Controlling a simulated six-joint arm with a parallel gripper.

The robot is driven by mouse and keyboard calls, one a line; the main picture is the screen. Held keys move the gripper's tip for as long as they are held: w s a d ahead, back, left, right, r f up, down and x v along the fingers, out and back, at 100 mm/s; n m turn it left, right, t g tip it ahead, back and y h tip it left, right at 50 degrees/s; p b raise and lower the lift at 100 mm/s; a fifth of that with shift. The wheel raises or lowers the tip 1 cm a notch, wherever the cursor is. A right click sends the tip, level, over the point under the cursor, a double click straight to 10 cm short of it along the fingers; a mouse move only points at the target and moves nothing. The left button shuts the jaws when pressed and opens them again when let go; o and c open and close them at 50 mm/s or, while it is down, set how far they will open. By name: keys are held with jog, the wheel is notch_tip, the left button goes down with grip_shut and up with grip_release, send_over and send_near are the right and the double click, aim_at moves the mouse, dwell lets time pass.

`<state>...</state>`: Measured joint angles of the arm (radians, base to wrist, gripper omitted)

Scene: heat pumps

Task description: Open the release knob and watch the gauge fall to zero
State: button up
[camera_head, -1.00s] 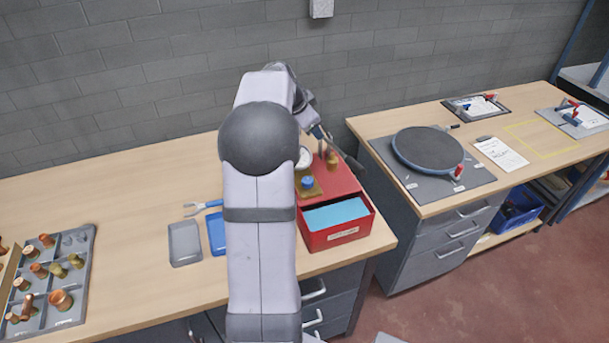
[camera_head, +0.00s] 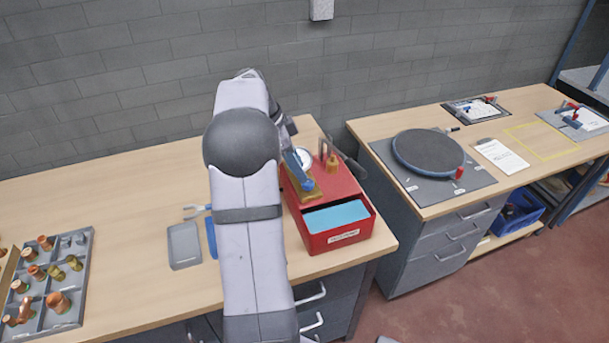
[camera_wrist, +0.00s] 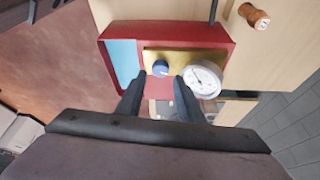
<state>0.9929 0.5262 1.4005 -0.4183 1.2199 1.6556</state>
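The blue release knob (camera_wrist: 160,68) sits on a brass block (camera_wrist: 183,59) on the red test pump box, and it shows in the head view too (camera_head: 305,186). A round white gauge (camera_wrist: 203,80) stands beside the knob; in the head view (camera_head: 303,156) it is partly hidden by my arm. Its needle position is too small to read. My gripper (camera_wrist: 158,97) is open and empty. Its two dark fingers point at the knob, with the knob just beyond and between their tips. I cannot tell whether they touch it.
The red box (camera_head: 337,243) holds light-blue water at its front. A grey tray (camera_head: 184,246) and pliers lie left; a grey fittings tray (camera_head: 65,312) is farther left.

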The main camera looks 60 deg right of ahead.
aim_at(308, 185)
jog(key=shift+p+x, duration=0.65)
jog(key=shift+x, duration=1.75)
jog(key=shift+c, duration=0.3)
